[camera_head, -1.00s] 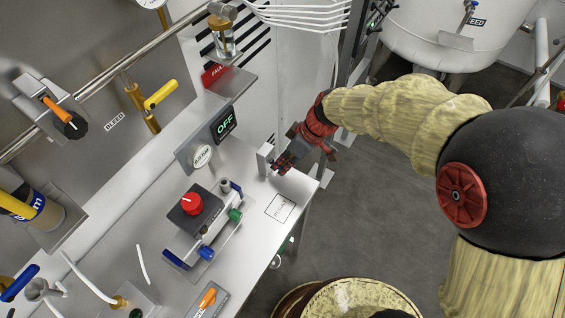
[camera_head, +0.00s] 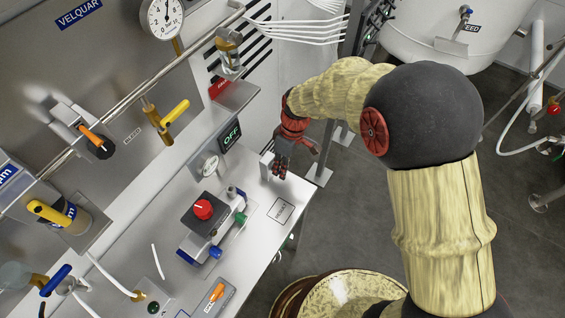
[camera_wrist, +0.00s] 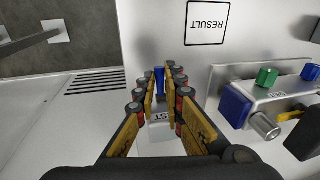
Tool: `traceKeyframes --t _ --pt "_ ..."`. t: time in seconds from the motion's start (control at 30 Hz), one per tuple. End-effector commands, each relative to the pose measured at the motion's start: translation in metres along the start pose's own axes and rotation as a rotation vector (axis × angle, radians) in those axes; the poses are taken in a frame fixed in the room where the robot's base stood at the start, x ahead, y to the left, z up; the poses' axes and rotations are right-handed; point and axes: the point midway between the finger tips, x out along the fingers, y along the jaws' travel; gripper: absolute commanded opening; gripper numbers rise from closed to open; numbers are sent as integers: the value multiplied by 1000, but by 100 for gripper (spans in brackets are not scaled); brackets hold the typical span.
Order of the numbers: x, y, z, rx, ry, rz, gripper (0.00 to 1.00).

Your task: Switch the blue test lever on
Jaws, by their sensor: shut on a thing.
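The blue test lever (camera_wrist: 159,76) stands between my gripper's fingers in the wrist view, on a small white block with a partly covered label (camera_wrist: 162,117) ending in "ST". My gripper (camera_wrist: 163,82) is shut on the lever, with a finger on each side. In the head view my gripper (camera_head: 278,167) reaches down to the small white block at the bench's right edge and hides the lever there. The display (camera_head: 231,132) behind it reads OFF in green.
A "RESULT" label (camera_head: 282,210) lies flat beside my gripper. Open floor lies right of the bench (camera_head: 259,259).

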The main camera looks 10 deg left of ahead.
Motion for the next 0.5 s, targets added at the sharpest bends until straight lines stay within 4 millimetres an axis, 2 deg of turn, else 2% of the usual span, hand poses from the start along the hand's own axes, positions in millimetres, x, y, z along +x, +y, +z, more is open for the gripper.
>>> traceKeyframes --t 0.13,0.5 --pt "-7 -2 -4 13 -78 -2 0" --pt "-6 0 -6 35 -174 1 0"
